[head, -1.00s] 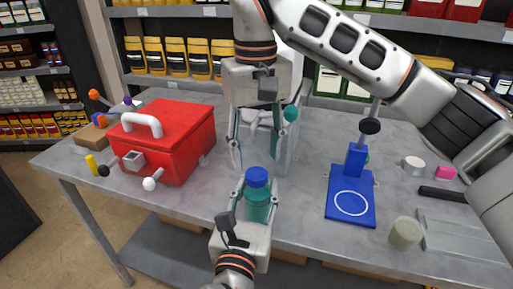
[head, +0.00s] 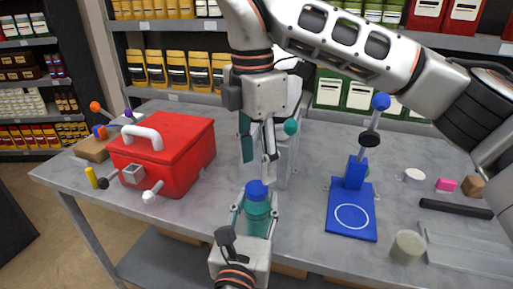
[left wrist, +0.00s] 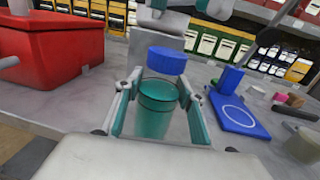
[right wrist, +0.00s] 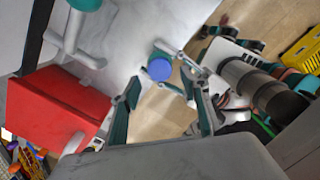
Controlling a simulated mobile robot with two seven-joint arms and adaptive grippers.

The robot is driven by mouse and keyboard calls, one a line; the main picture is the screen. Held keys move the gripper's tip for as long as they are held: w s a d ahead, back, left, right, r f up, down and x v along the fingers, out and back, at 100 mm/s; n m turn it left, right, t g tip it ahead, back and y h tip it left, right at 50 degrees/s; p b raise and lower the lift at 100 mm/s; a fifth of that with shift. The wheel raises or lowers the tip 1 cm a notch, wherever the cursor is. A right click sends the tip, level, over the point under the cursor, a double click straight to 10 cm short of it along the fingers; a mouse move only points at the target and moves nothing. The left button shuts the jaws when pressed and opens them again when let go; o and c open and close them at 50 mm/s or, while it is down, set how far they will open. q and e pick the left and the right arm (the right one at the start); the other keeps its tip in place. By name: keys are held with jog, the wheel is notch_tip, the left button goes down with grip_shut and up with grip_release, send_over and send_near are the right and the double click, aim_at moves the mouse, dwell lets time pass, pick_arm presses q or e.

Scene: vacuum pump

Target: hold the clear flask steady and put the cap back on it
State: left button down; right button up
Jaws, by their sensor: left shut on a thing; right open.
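The clear teal flask (head: 257,222) stands upright between the fingers of my left gripper (head: 256,208), which is shut on it. The flask also shows in the left wrist view (left wrist: 158,112). The blue cap (head: 257,190) is over the flask's top; it shows in the left wrist view (left wrist: 166,60) and the right wrist view (right wrist: 160,69).
A red box (head: 180,150) with a white handle stands at the left of the grey table (head: 310,240). A blue stand (head: 351,205) with a ringed base is to the right. A pale grey cylinder (head: 407,246) stands near the front right. Stocked shelves are behind.

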jog(key=n, duration=0.6)
jog(key=shift+r, duration=0.15)
jog(key=n, duration=0.3)
jog(key=shift+r+n, duration=0.15)
jog(key=shift+n, duration=0.15)
jog(key=n, duration=0.3)
jog(key=shift+r+n, duration=0.1)
jog(key=shift+n, duration=0.2)
jog(key=n, duration=0.3)
jog(key=shift+r+n, duration=0.1)
jog(key=shift+n, duration=0.3)
jog(key=n, duration=0.3)
jog(key=shift+r+n, duration=0.1)
jog(key=shift+n, duration=0.2)
jog(key=n, duration=0.5)
jog(key=shift+r, duration=0.15)
jog(key=n, duration=0.5)
jog(key=shift+r+n, duration=0.2)
jog(key=shift+n, duration=0.1)
jog(key=n, duration=0.3)
jog(key=shift+r+n, duration=0.15)
jog(key=shift+n, duration=0.25)
